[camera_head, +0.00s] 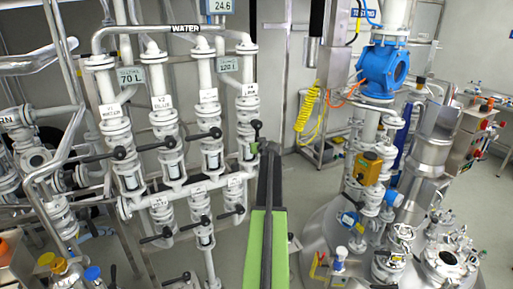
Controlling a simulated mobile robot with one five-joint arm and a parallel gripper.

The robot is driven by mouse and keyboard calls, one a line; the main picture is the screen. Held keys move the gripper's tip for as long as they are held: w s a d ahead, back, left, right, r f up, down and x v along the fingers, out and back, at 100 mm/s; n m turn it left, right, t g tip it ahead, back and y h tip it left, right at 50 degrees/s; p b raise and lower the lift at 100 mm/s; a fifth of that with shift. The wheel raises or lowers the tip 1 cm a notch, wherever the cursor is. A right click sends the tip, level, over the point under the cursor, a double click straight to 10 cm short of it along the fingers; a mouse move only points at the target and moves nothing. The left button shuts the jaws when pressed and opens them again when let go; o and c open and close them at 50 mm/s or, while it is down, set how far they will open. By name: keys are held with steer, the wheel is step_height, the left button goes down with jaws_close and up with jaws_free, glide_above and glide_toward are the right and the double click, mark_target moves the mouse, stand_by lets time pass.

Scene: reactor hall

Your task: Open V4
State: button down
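Four labelled valves hang in an upper row on the white pipe rack under the WATER sign. The second tag reads V2; the rightmost tag (249,90) is too small to read clearly, but its place in the row fits V4. Below that tag is the rightmost valve body (246,120). A black knob (257,124), apparently its handle end, stands at the right of that body. My green and black arm reaches up from the bottom centre. My gripper (256,146) is at or just below this knob. Contact and finger opening cannot be made out.
Other black-knobbed handles, such as the V2 handle (193,137), point right, and a lower row of valves (200,218) sits close beneath. To the right stands a steel vessel (335,235) with a blue fitting (382,70). Floor shows between rack and vessel.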

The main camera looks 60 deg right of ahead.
steer(key=shift+s+d, duration=0.2)
steer(key=shift+d, duration=0.05)
steer(key=c, duration=1.3)
jaws_free()
steer(key=shift+a, duration=0.1)
steer(key=shift+w, duration=0.1)
steer(key=p+v, duration=0.6)
steer(key=v, duration=1.1)
steer(key=shift+a, duration=0.2)
